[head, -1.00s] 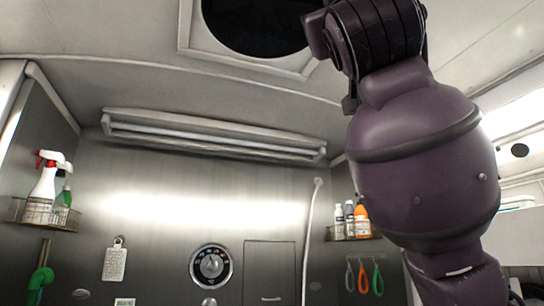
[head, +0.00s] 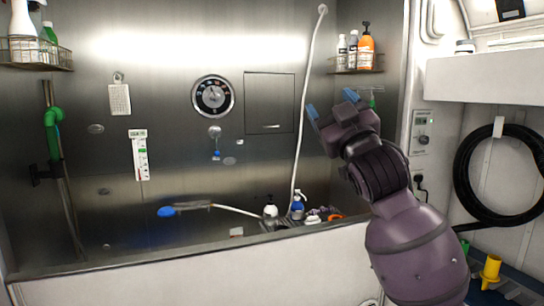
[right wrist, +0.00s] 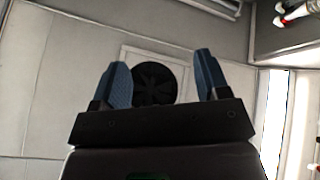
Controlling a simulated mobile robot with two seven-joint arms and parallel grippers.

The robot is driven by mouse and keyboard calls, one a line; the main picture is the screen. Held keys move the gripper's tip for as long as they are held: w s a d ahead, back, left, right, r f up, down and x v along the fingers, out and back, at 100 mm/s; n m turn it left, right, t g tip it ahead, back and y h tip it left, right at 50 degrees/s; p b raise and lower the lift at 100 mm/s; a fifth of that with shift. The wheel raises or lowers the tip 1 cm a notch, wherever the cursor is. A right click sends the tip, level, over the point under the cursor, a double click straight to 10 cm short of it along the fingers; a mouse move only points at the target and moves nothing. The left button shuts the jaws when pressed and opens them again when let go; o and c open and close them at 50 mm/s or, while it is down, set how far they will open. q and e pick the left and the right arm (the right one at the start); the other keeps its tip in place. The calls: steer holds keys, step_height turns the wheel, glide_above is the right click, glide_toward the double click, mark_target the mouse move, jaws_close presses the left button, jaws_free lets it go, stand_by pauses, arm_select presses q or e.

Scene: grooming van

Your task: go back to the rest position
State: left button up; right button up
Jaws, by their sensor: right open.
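My right gripper (head: 331,104) is raised in front of the steel back wall, right of the middle in the head view. Its blue-tipped fingers are apart with nothing between them. In the right wrist view the two blue fingers (right wrist: 163,85) stand open, with the ceiling and a dark round fan behind them. My left gripper does not show in either view.
A tub with a white front (head: 200,268) spans the lower picture, with bottles and a blue-headed sprayer (head: 166,212) at it. Wire shelves with bottles (head: 357,70) hang at both sides. A black hose coil (head: 463,180) hangs at right. Air around my gripper is clear.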

steer(key=s+d+f+m+g+h, duration=0.1)
steer(key=s+d+f+m, duration=0.15)
steer(key=f, duration=1.05)
steer(key=s+d+f+m+g+h, duration=0.1)
steer(key=d+f+g+h, duration=0.15)
steer(key=f, duration=0.95)
steer(key=s+d+f+m+g+h, duration=0.15)
steer(key=d+f, duration=0.25)
steer(key=f, duration=0.9)
steer(key=s+d+f+m+g+h, duration=0.1)
steer(key=s+d+f+g, duration=0.2)
steer(key=s+f, duration=1.1)
steer(key=s+d+f+m+g+h, duration=0.2)
steer(key=s+d+f+g, duration=0.1)
steer(key=s+f, duration=1)
steer(key=shift+s+d+f+m+g, duration=0.3)
steer(key=shift+s+d+f+g, duration=0.1)
steer(key=shift+d+f, duration=0.4)
steer(key=shift+a, duration=0.1)
